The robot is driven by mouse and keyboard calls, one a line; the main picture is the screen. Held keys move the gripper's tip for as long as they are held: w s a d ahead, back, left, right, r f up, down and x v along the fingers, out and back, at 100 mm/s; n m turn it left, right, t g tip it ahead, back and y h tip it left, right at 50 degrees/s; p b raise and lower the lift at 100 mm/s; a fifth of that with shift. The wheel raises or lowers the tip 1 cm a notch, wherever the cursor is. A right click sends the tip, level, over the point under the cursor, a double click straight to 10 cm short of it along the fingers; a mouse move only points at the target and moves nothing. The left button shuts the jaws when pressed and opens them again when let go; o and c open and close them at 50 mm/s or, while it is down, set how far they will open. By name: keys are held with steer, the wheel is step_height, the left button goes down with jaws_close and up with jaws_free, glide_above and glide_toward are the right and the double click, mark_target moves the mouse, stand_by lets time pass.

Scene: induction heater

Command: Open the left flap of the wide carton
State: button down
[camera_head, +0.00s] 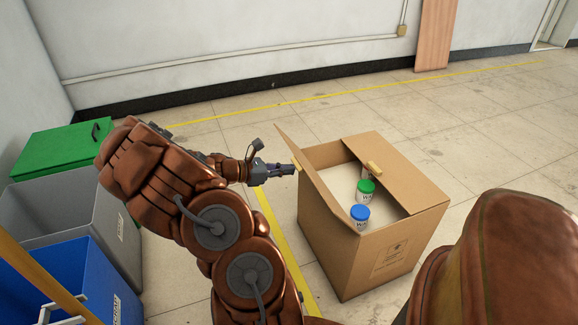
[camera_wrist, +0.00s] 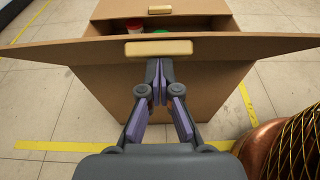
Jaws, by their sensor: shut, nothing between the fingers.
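The wide brown carton (camera_head: 345,245) stands on the floor. Its left flap (camera_head: 288,148) is raised and tilted up at the left edge of the opening; it also spans the wrist view (camera_wrist: 75,50), with a pale wooden tab (camera_wrist: 158,48) at its middle. The right flap (camera_head: 400,177) slopes over part of the opening and has its own tab (camera_head: 374,168). My gripper (camera_head: 290,169) is shut and empty on the outer left side of the left flap. Its fingertips (camera_wrist: 158,64) are just below the tab in the wrist view; whether they touch is unclear.
Jars with blue (camera_head: 360,212) and green (camera_head: 366,186) lids stand inside the carton. Grey (camera_head: 75,210), blue (camera_head: 65,275) and green (camera_head: 62,145) bins stand at the left. Open floor (camera_head: 480,125) lies behind and right of the carton.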

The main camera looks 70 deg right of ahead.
steer(key=f+p+v, duration=0.1)
steer(key=p+v, duration=0.1)
steer(key=v, duration=0.9)
steer(key=shift+w+a+f+p, duration=0.3)
steer(key=shift+w+a+p, duration=0.05)
steer(key=shift+w+p, duration=0.1)
